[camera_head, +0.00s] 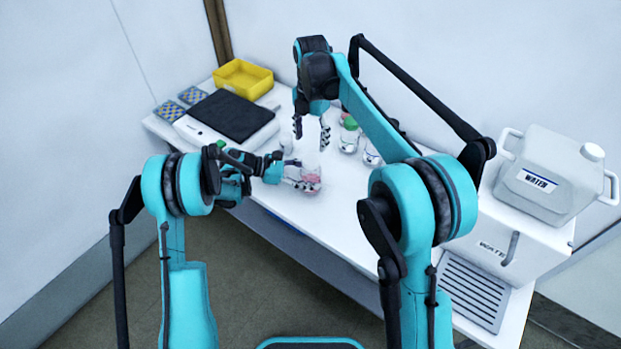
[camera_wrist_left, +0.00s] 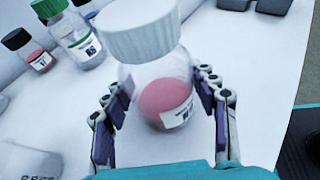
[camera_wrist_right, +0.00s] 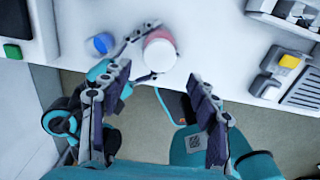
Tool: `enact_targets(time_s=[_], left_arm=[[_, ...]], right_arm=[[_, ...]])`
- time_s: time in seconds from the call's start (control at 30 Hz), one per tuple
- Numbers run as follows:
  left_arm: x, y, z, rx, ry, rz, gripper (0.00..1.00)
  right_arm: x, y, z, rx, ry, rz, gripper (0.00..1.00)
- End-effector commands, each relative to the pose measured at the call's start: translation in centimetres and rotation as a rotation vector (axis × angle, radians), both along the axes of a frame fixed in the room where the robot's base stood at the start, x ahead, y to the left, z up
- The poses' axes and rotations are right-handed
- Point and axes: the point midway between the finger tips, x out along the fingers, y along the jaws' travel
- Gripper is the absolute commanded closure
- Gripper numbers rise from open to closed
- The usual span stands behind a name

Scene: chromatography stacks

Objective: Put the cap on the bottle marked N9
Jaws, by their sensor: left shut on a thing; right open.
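A clear bottle with pink contents (camera_wrist_left: 165,100) stands between the fingers of my left gripper (camera_wrist_left: 160,88), which is shut on its body. A white cap (camera_wrist_left: 142,30) sits on the bottle's top; how tightly it is seated I cannot tell. The label starts with N, the rest is too blurred to read. In the head view the bottle (camera_head: 312,181) is near the table's front edge, with my left gripper (camera_head: 298,181) at its left. My right gripper (camera_head: 311,138) is open and empty above and behind it, pointing down. In the right wrist view the white cap (camera_wrist_right: 159,54) lies ahead of its fingertips.
Several capped bottles stand behind, including a green-capped one (camera_wrist_left: 80,42) and a black-capped one (camera_wrist_left: 35,55). A round blue thing (camera_wrist_right: 101,43) is left of the held bottle. A balance (camera_head: 230,118), a yellow bin (camera_head: 243,78) and a water jug (camera_head: 548,178) also stand here.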

Motion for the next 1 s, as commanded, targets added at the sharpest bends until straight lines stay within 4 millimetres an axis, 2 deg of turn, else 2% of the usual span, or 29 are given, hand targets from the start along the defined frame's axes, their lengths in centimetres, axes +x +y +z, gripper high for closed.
enact_targets(time_s=[0.17, 0.4, 0.6, 0.97, 1.0], left_arm=[[0.0, 0.0, -0.1, 0.002, 0.001, -0.001, 1.0], [0.0, 0.0, -0.1, 0.002, 0.001, -0.001, 1.0], [0.0, 0.0, -0.1, 0.002, 0.001, -0.001, 1.0], [0.0, 0.0, -0.1, 0.002, 0.001, -0.001, 1.0], [0.0, 0.0, -0.1, 0.002, 0.001, -0.001, 1.0]], right_arm=[[0.0, 0.0, -1.6, 0.0, 0.0, -0.001, 0.4], [0.0, 0.0, -5.4, 0.0, 0.0, -0.001, 0.4], [0.0, 0.0, -7.4, 0.001, -0.001, -0.001, 0.4], [0.0, 0.0, -7.9, 0.001, -0.001, -0.001, 0.4], [0.0, 0.0, -7.9, 0.001, -0.001, -0.001, 0.45]])
